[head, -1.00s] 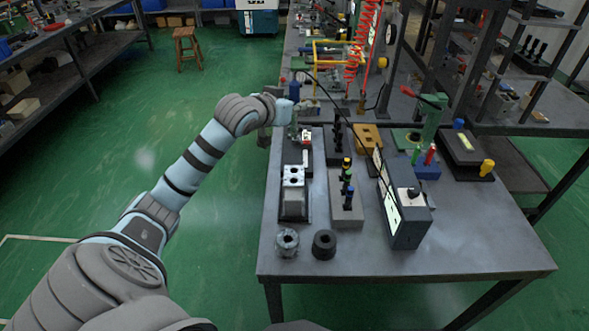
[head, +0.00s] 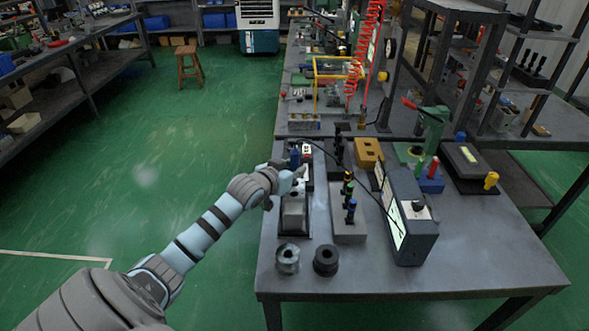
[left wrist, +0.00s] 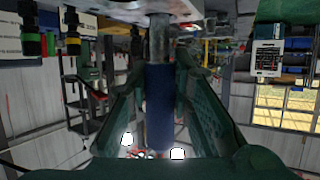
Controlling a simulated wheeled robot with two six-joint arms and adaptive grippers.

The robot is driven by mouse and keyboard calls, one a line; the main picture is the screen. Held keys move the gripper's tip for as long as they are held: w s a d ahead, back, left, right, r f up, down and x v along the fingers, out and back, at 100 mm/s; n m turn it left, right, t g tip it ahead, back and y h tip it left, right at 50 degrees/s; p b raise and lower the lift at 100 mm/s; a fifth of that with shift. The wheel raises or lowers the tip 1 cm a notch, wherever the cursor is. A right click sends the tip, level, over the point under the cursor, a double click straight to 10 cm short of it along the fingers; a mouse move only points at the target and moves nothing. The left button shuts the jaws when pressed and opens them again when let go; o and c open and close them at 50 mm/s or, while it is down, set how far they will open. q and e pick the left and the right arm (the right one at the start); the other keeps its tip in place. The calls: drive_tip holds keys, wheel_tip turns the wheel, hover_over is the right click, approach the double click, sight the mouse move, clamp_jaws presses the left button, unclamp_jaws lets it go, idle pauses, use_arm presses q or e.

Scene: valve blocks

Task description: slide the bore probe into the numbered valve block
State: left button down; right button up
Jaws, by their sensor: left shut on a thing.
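The bore probe has a blue handle (head: 294,157) and a metal rod. In the left wrist view, its blue handle (left wrist: 160,108) stands between the fingers, with the rod pointing to the top edge. My left gripper (head: 297,172) is shut on the probe, over the far part of the valve block. The grey valve block (head: 293,216) stands on a dark base near the table's left edge; my gripper and wrist hide part of its top. The rod's tip overlaps a grey surface at the top of the wrist view; I cannot tell whether it is inside a bore. My right gripper is not in view.
Two round collars, one grey (head: 288,259) and one black (head: 326,260), stand in front of the block. To its right are a grey stand (head: 348,222) with several coloured gauges and a boxy meter (head: 408,225) with a cable. The table's front right is clear.

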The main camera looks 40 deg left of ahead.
use_arm(q)
drive_tip(key=shift+f, duration=0.35)
drive_tip(key=c, duration=1.4)
unclamp_jaws()
drive_tip(key=shift+c, duration=0.2)
drive_tip(key=shift+r, duration=0.2)
drive_tip(key=p+v, duration=0.4)
drive_tip(key=v, duration=0.8)
drive_tip(key=shift+r, duration=0.4)
